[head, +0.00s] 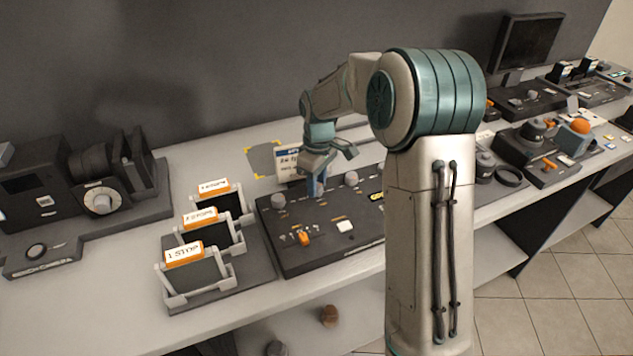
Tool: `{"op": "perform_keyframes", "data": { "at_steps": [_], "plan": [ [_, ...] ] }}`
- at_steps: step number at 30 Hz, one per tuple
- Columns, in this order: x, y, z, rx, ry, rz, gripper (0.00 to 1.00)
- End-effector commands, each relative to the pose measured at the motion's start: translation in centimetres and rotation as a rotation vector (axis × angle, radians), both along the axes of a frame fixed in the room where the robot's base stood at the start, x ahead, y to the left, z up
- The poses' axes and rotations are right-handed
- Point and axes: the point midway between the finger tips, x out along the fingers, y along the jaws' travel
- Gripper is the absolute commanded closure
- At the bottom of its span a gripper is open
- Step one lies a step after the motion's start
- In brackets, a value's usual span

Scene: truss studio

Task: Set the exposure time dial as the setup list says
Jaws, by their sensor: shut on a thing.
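My gripper (316,187) points down over the dark control panel (300,262) on the bench. It is shut on a dial in the panel's back row, which is mostly hidden by the fingers. One grey dial (278,201) shows to its left and another (351,178) to its right. I cannot read which of these is the exposure time dial, nor where the held dial points. A white card with a blue header (287,162) stands behind the panel, partly covered by my gripper. Its text is too small and hidden to read fully.
An orange switch (304,238) and a white button (345,226) sit on the panel's front. Filter holders with orange labels, one reading "1 STOP" (184,254), stand to the left. A camera-like device (103,200) is at far left. My arm hides the panel's right end.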

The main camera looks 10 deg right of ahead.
Motion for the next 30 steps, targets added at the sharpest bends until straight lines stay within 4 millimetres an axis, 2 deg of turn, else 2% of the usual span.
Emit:
{"op": "perform_keyframes", "data": {
  "at_steps": [1, 2, 3, 4, 12, 16, 20, 30],
  "plan": [
    [0.1, 0.1, 0.2, 0.001, -0.005, 0.002, 0.93],
    [0.1, 0.1, 0.2, 0.001, -0.005, 0.002, 0.62],
    [0.1, 0.1, 0.2, 0.001, -0.004, 0.002, 0.51],
    [0.1, 0.1, 0.1, 0.001, -0.003, 0.001, 0.48],
    [0.0, 0.0, 0.1, 0.0, -0.001, -0.001, 0.48],
    [0.2, -0.1, 1.0, 0.0, -0.004, -0.001, 0.48],
    [0.2, -0.1, 3.3, 0.001, -0.007, -0.001, 0.48],
    [0.5, -0.3, 10.9, 0.001, -0.006, 0.0, 0.48]
  ]
}}
